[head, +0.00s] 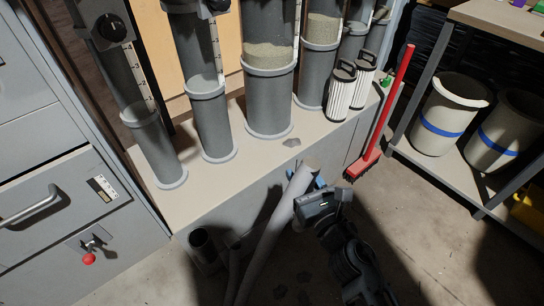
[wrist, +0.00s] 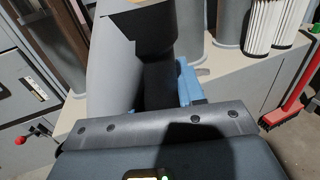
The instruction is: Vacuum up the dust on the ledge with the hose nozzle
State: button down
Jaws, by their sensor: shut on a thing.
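The ledge (head: 215,180) is a beige shelf top along the wall. A small grey dust patch (head: 291,142) lies on it, in front of the large cylinder. My gripper (head: 318,182) has blue fingers and is shut on the hose nozzle just in front of the ledge's edge. The dark nozzle (wrist: 155,55) shows in the wrist view, with its wide end at the top of the picture. The light grey hose (head: 270,240) runs down from the gripper toward the floor. In the head view the nozzle's dark part cannot be made out. The nozzle appears apart from the dust.
Several grey cylinders with clear upper parts (head: 268,105) stand along the back of the ledge. Two white filters (head: 341,95) stand to the right. A red broom (head: 385,120) leans at the ledge's right end. A rack with bins (head: 440,115) is further right; grey drawers (head: 50,200) are left.

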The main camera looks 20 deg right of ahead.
aim_at(311, 182)
jog(key=shift+r, duration=0.1)
jog(key=shift+s+a+r+p, duration=0.1)
jog(key=shift+s+r+p, duration=0.45)
jog(key=shift+r, duration=0.2)
jog(key=shift+s+a+r+p, duration=0.1)
jog(key=shift+s+r+p, duration=0.3)
jog(key=shift+r+p, duration=0.25)
jog(key=shift+r, duration=0.1)
